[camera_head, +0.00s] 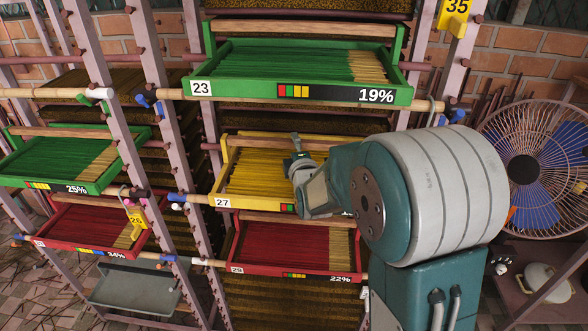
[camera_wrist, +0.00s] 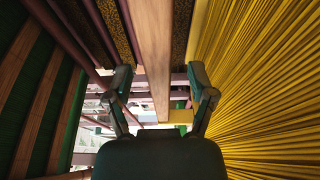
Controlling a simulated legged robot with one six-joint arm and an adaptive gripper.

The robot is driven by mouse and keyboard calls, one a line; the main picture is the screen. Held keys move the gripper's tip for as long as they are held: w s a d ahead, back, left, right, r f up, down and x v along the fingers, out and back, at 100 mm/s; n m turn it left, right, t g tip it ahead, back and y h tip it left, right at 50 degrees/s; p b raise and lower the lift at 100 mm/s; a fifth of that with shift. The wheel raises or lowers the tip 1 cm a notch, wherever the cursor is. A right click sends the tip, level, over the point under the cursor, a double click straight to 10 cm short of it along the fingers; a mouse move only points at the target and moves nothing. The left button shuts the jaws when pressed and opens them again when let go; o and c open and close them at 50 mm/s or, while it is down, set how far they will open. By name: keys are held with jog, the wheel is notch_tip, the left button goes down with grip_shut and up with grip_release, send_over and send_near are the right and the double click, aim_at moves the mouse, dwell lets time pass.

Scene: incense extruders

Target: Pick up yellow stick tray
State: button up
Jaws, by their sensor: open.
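The yellow stick tray (camera_head: 258,206), labelled 27, sits on the middle rack level in the head view, filled with yellow sticks. My arm hides its right part. My gripper (camera_head: 296,143) is over the tray's back side, by its wooden bar (camera_head: 262,142). In the wrist view my gripper (camera_wrist: 159,74) is open, one finger on each side of the wooden bar (camera_wrist: 154,50) in the picture. Whether a finger touches the bar is unclear. The yellow sticks (camera_wrist: 270,85) fill the right side, and a yellow part of the tray (camera_wrist: 181,117) shows between the fingers.
A green tray (camera_head: 240,93) is above and a red tray (camera_head: 260,269) is below. Another green tray (camera_head: 50,184) and red tray (camera_head: 70,246) are at the left. Pink rack posts (camera_head: 185,130) stand close by. A fan (camera_head: 525,168) stands at the right.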

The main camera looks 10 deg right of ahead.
jog(key=shift+w+d, duration=0.35)
jog(key=shift+w, duration=0.15)
jog(key=shift+w+d, duration=0.1)
jog(key=shift+d, duration=0.6)
jog(key=shift+a, duration=0.3)
grip_shut()
jog(key=shift+a, duration=0.35)
jog(key=shift+d, duration=0.1)
